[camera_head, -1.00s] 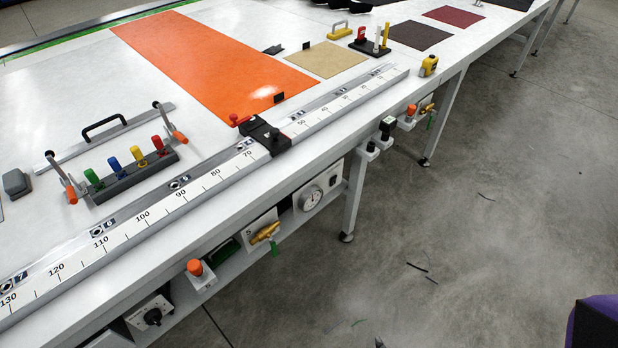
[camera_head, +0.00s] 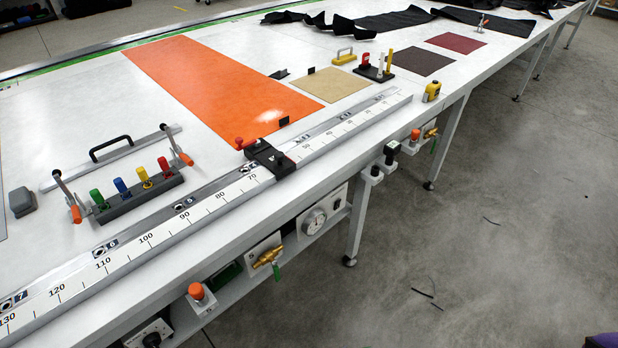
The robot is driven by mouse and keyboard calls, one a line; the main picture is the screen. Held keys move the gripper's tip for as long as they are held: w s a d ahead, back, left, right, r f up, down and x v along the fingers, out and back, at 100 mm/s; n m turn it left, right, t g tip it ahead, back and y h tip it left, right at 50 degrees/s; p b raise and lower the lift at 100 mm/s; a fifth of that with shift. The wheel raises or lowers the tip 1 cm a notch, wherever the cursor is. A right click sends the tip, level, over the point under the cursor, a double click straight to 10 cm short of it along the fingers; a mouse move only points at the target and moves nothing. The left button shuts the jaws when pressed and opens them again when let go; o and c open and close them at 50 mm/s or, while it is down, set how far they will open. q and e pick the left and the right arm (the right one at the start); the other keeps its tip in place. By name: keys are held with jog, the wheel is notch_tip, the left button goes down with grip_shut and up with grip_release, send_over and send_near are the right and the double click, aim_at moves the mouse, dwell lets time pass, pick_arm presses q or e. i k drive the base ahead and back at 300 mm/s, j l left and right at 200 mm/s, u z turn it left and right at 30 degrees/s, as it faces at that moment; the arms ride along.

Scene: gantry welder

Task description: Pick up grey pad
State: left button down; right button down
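A small dark grey block (camera_head: 22,201), which looks like the grey pad, lies on the white table at the left. It sits left of the toggle clamps and below the left end of the flat bar with the black handle. Nothing touches it that I can see. Neither of my grippers shows in the head view. Only a dark, purple-edged piece at the bottom right corner shows, likely part of my own arm.
A bar with coloured knobs (camera_head: 142,193) and orange-tipped clamps stands beside the pad. A handled bar (camera_head: 112,155) lies behind. A long ruler rail (camera_head: 215,205) runs along the table's front edge. An orange sheet (camera_head: 215,85) covers the middle.

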aim_at(22, 202)
jog(key=u, duration=1.65)
jog(key=l+u, duration=1.25)
jog(key=j, duration=0.1)
